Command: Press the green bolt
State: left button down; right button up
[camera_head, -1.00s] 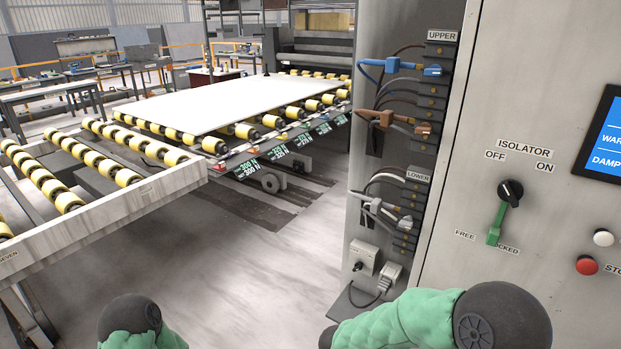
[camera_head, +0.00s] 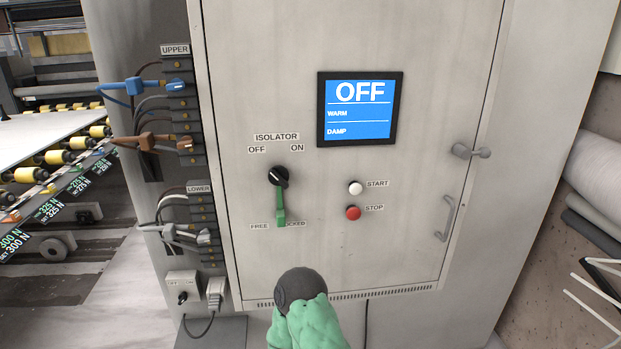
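The green bolt (camera_head: 280,206) is an upright green bar on the grey cabinet door, just below the black isolator knob (camera_head: 279,176). Its lower end sits between the words FREE and LOCKED and covers part of the second word. Nothing touches the bolt. One of my arms, with a green padded sleeve and a dark round joint, shows at the bottom centre below the bolt; I cannot tell which arm it is. Neither gripper's fingers are in view.
Right of the bolt are a white START button (camera_head: 355,188) and a red STOP button (camera_head: 353,213). The screen (camera_head: 358,108) above reads OFF, WARM, DAMP. Blue (camera_head: 140,86), brown (camera_head: 150,143) and grey (camera_head: 185,234) cable connectors are on the left. A door handle (camera_head: 446,218) protrudes at right.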

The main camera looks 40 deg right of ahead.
aim_at(281, 221)
jog(key=z, duration=1.7)
